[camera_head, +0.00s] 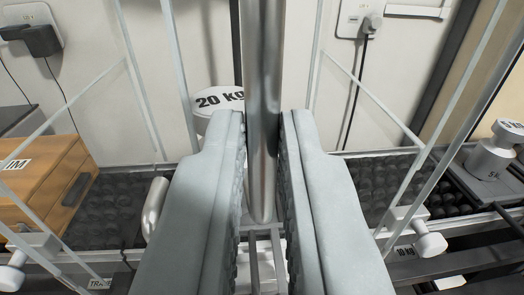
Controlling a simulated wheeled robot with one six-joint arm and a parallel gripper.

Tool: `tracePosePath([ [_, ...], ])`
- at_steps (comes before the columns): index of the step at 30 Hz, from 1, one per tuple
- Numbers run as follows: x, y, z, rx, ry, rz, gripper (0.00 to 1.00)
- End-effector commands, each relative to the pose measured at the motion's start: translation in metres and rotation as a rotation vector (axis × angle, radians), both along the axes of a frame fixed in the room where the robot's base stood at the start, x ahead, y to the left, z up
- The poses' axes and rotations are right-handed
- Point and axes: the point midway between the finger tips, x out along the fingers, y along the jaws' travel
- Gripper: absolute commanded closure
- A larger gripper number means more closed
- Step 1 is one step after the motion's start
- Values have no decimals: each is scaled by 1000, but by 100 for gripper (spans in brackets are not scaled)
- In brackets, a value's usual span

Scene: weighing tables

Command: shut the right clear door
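My gripper (262,150) has its two grey padded fingers on either side of an upright round metal bar (263,60). The bar fills the gap at the fingertips, and its rounded lower end shows between the fingers. Clear panels with thin pale frames stand on both sides: a right frame (455,120) and a left frame (140,80). Which panel the bar belongs to cannot be told. A second, shorter metal bar (155,208) shows left of the fingers. The fingers hide much of the middle.
A white weight marked 20 KG (218,100) stands behind the fingers. An orange box (45,185) is at left and a pale weight (493,152) at right. Dark studded surfaces lie on both sides. Sockets are on the wall.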

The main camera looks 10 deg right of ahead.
Motion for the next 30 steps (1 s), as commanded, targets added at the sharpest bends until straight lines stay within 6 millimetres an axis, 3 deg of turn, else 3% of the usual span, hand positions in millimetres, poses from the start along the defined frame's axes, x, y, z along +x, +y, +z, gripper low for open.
tracePosePath([
  [7,2,1,0,0,0,0,100],
  [15,20,9,0,0,0,1,100],
  [22,20,9,1,-1,-1,1,100],
  [23,20,9,1,0,-1,1,84],
  [25,20,9,0,0,-1,1,70],
  [30,20,8,0,0,0,1,67],
])
